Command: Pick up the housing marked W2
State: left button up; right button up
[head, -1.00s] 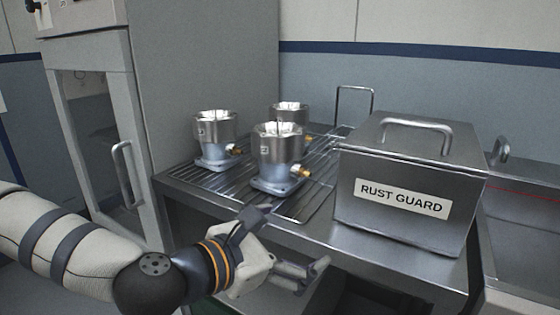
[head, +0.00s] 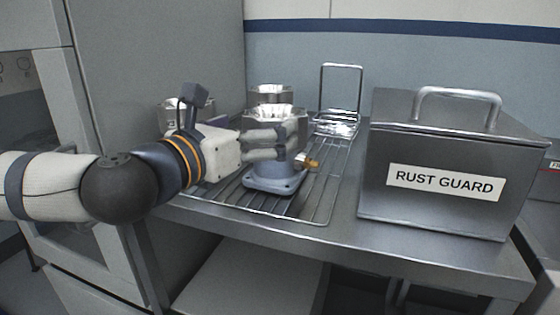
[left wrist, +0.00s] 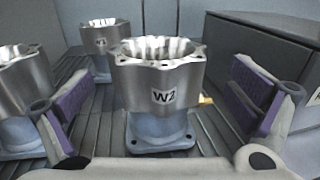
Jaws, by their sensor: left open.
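My left gripper (head: 290,140) is open. In the left wrist view its purple-padded fingers (left wrist: 160,100) are on either side of the W2 housing, with visible gaps. My right gripper is not in view.
A second housing (head: 270,94) stands behind W2, and a third (head: 172,112) stands left, partly hidden by my gripper. All are on a wire rack (head: 322,185) on a metal table (head: 345,245). A lidded RUST GUARD box (head: 445,160) stands right. A cabinet is at left.

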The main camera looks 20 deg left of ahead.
aim_at(286, 108)
pick_arm(q)
jog(key=x, duration=0.7)
jog(key=shift+a+r, duration=0.1)
jog(key=shift+r, duration=0.15)
jog(key=c, duration=1.3)
jog(key=shift+r, duration=0.2)
jog(key=shift+c, duration=1.4)
